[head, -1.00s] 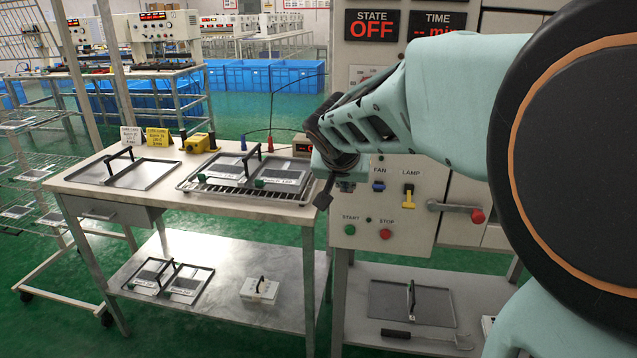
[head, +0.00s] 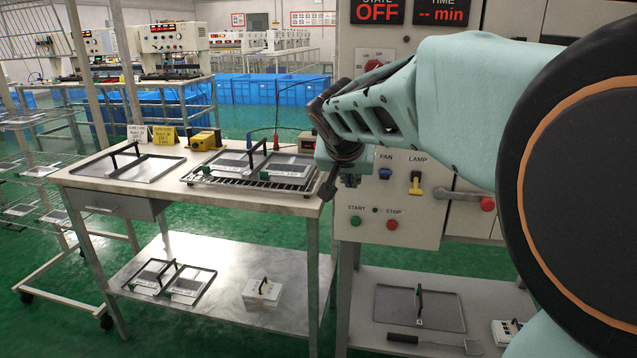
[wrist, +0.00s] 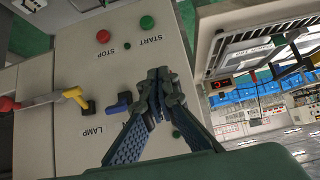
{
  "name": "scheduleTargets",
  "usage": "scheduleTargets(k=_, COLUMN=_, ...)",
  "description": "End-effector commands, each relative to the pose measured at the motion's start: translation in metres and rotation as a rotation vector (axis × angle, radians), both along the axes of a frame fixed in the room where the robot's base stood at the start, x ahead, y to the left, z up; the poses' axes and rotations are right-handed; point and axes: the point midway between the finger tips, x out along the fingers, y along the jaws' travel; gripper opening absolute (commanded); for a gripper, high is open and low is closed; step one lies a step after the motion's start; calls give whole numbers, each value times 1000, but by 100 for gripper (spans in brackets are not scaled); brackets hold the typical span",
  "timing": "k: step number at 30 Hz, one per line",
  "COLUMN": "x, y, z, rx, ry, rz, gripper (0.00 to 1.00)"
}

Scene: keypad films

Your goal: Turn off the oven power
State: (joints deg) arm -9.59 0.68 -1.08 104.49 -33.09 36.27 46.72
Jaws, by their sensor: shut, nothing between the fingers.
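The oven's control panel (head: 425,215) stands right of the workbench, with a STATE display reading OFF (head: 377,11). A red rotary knob (head: 374,65) on its upper part is partly hidden behind my arm. Below are a blue FAN switch (head: 385,173), a yellow LAMP lever (head: 416,184), a green START button (head: 355,221) and a red STOP button (head: 392,225). My gripper (head: 335,187) hangs in front of the panel's left edge, left of the FAN switch. In the wrist view my gripper (wrist: 160,80) is shut and empty, beside the blue FAN switch (wrist: 118,104). Contact with the panel cannot be told.
A workbench (head: 285,205) with trays and a yellow device (head: 205,140) lies left of the panel. A handle with a red end (head: 487,203) sticks out right of the LAMP lever. A lower shelf (head: 460,290) holds a tray and a tool.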

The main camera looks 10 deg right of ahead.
Motion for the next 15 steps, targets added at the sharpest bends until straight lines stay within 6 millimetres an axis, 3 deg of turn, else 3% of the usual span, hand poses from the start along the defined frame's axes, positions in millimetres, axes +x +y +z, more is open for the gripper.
scheduleTargets(k=15, x=-1, y=0, z=-11, rx=0, ry=0, rz=0, gripper=0)
